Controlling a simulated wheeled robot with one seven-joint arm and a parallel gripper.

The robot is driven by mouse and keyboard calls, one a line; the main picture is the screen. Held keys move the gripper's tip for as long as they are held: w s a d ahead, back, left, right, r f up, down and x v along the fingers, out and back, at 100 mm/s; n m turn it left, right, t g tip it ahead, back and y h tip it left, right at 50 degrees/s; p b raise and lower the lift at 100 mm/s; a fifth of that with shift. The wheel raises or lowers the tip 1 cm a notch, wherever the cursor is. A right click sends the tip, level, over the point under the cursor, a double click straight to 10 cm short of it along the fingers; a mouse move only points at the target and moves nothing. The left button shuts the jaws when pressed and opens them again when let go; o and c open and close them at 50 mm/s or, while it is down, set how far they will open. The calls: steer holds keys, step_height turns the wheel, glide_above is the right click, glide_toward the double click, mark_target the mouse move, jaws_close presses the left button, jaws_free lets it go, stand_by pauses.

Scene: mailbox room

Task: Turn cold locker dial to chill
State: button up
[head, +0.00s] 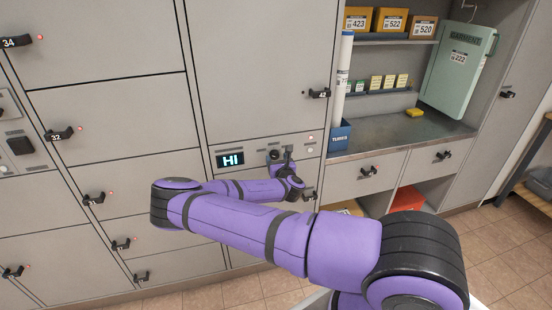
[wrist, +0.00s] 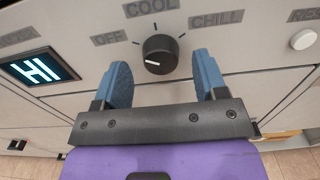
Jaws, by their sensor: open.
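The locker dial (wrist: 160,54) is a round black knob on a light panel, with OFF to its left, COOL above and CHILL (wrist: 216,20) to its right. A short white mark shows on the knob's lower left part; which label it points to is unclear. My gripper (wrist: 162,61) is open, with a blue finger on each side of the dial and a gap to it on both sides. In the head view the dial (head: 274,156) sits right of a lit display reading HI (head: 230,160), with my gripper (head: 287,154) close at its right.
A round white button (wrist: 303,39) is at the panel's right in the wrist view. Grey locker doors with black handles surround the panel. At the right are a counter (head: 400,132), a blue holder with a tube (head: 341,135) and shelves of boxes.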

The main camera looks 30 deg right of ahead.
steer(key=shift+x, duration=0.85)
steer(key=c, duration=0.9)
